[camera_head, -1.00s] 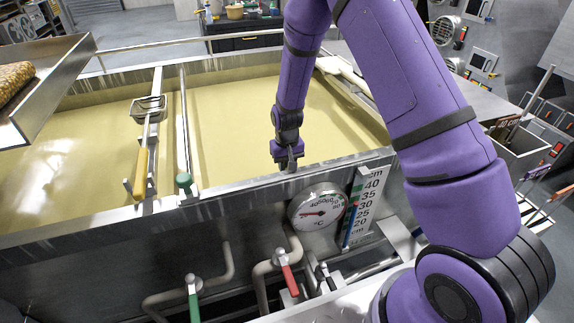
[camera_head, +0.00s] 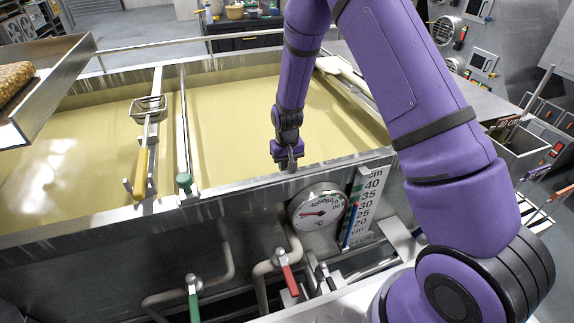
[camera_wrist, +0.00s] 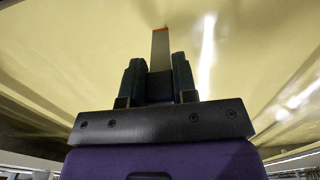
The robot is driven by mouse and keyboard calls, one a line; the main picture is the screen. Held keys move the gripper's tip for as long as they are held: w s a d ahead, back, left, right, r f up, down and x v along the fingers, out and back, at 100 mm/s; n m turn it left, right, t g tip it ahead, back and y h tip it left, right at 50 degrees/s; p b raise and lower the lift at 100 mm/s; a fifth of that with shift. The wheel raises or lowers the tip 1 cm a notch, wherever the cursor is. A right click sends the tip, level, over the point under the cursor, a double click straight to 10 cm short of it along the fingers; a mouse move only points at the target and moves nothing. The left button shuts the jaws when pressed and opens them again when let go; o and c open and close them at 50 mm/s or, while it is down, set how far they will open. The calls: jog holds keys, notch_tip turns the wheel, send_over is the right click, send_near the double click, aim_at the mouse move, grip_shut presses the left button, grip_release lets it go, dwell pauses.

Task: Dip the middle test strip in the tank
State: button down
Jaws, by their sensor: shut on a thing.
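My gripper (camera_head: 288,163) is low over the front rim of the tank (camera_head: 235,184), which holds a pale yellow liquid (camera_head: 235,120). In the wrist view my gripper (camera_wrist: 159,75) is shut on a thin grey test strip (camera_wrist: 160,52) with an orange end. The strip points away from the jaws, with the yellow liquid behind it. I cannot tell whether its tip touches the liquid. In the head view the strip is too small to make out. Other strips (camera_head: 537,171) with coloured ends stand at the right edge, partly cut off.
A yellow-handled basket (camera_head: 141,172) and a green-ended rod (camera_head: 184,180) lie across the tank left of my gripper. A dial (camera_head: 318,209) and a centimetre scale (camera_head: 362,210) are on the tank's front. Red (camera_head: 290,279) and green (camera_head: 194,303) valve levers are below.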

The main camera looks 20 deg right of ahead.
dwell(0.5)
notch_tip(320, 180, up, 26)
dwell(1.7)
jog(key=d+f, duration=0.3)
jog(key=f, duration=0.9)
jog(key=s+d+f, duration=0.1)
jog(key=d+f, duration=0.3)
jog(key=f, duration=0.9)
jog(key=shift+s+d, duration=0.15)
